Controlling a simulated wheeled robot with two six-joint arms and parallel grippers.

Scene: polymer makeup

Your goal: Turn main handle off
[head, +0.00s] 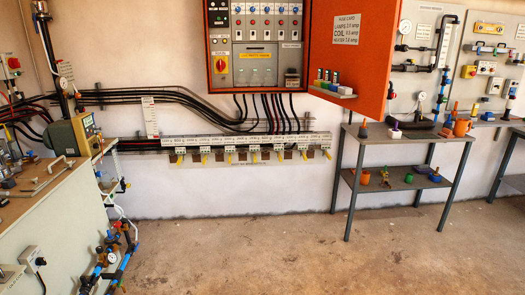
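An orange-red electrical cabinet (207,85) hangs on the back wall with its door (371,40) swung open to the right. In its lower left panel is a rotary switch with a red handle (220,65). It is small, and I cannot tell its exact setting. I cannot tell for sure that it is the main handle; a red knob on a yellow plate (469,71) is on the right wall board, and a red button box (13,64) is at the far left. Neither of my grippers is in view.
A grey bench (60,215) with gauges and pipes stands at the left. A two-level metal table (406,141) holding small objects stands at the right. The concrete floor (270,250) between them is clear.

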